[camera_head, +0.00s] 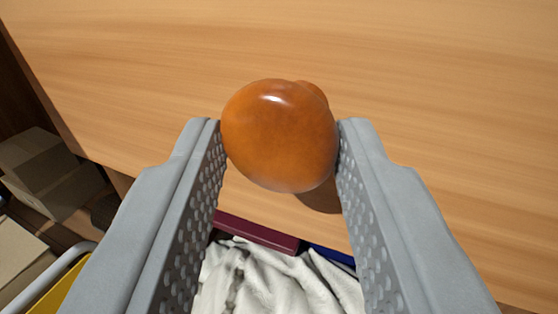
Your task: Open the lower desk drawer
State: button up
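A round, glossy orange-brown knob (279,136) stands out from a light wooden drawer front (430,90) in the camera view. My gripper (280,134) has one grey, textured finger on each side of the knob. Both fingertips look to be touching the knob's sides, left and right. The gripper appears shut on the knob. Below the drawer front's edge, an opening shows white cloth (275,280), a dark red book-like item (257,232) and a blue edge (330,255). How far the drawer stands out cannot be told from this view.
Cardboard boxes (45,170) lie at the left beyond the wooden front. A yellow item (60,292) and a pale curved bar (50,275) are at the lower left. The wooden face around the knob is clear.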

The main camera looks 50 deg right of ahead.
grip_shut()
jog(key=s+a, duration=0.3)
jog(key=a, duration=0.7)
jog(key=s+a, duration=0.4)
jog(key=a, duration=0.6)
jog(key=s+a, duration=0.4)
jog(key=a, duration=0.6)
jog(key=shift+a, duration=0.4)
jog(key=shift+s, duration=0.1)
jog(key=o, duration=0.8)
grip_release()
jog(key=shift+c, duration=0.2)
jog(key=v, duration=1.7)
jog(key=shift+s, duration=0.2)
jog(key=shift+a, duration=0.1)
